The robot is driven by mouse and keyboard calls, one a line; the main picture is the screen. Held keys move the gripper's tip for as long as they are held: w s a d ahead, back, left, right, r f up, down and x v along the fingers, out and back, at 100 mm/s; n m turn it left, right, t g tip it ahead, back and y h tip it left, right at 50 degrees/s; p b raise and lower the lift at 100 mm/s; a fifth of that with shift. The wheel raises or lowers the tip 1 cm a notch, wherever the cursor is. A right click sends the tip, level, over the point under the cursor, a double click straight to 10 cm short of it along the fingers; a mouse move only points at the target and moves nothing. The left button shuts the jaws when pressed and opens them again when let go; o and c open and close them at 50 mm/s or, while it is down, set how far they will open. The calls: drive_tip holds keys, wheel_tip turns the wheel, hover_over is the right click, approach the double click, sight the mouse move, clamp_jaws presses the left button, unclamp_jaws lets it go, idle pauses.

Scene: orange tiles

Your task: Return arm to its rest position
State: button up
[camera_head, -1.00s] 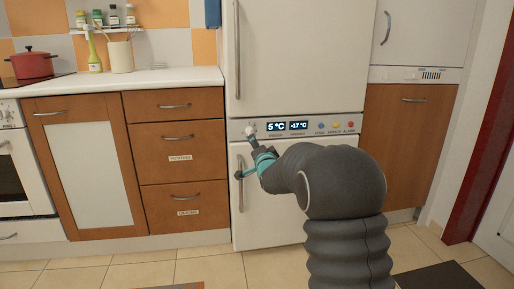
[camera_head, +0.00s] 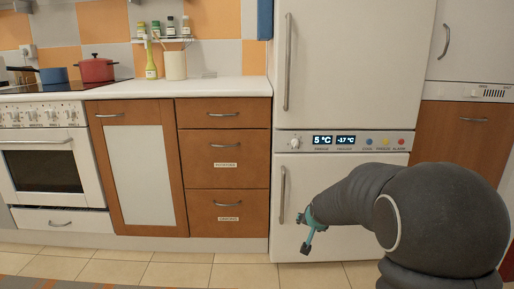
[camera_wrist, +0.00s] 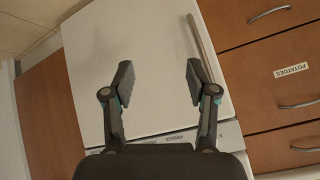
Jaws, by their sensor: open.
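My gripper (camera_head: 303,233) hangs at the end of my grey arm, in front of the lower fridge door, pointing down and left. In the wrist view my gripper (camera_wrist: 158,82) has its two fingers wide apart with nothing between them. The white fridge door (camera_wrist: 150,45) lies behind the fingers. The fridge door handle (camera_wrist: 201,48) runs close to the right finger in that view but is not between the fingers. My arm covers part of the fridge's lower right in the head view.
The fridge (camera_head: 350,70) stands shut, its panel showing 5 °C and -17 °C. Left of it are wooden drawers (camera_head: 225,163) and a white counter (camera_head: 230,87). An oven (camera_head: 45,165) and a red pot (camera_head: 96,69) are farther left. Tiled floor (camera_head: 190,275) is clear in front.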

drive_tip(key=s+r+n+g+p, duration=0.1)
drive_tip(key=s+r, duration=0.3)
drive_tip(key=s, duration=0.9)
drive_tip(key=s+a+r+n+g+p, duration=0.1)
drive_tip(key=s+r, duration=0.4)
drive_tip(key=s, duration=0.8)
drive_tip(key=s+r+n+g+p, duration=0.1)
drive_tip(key=s+r, duration=0.4)
drive_tip(key=s, duration=0.8)
drive_tip(key=n+p, duration=0.1)
drive_tip(key=p, duration=0.1)
drive_tip(key=shift+a+r+n+p, duration=0.25)
drive_tip(key=shift+n+p, duration=0.05)
drive_tip(key=shift+p, duration=0.1)
drive_tip(key=shift+c, duration=0.3)
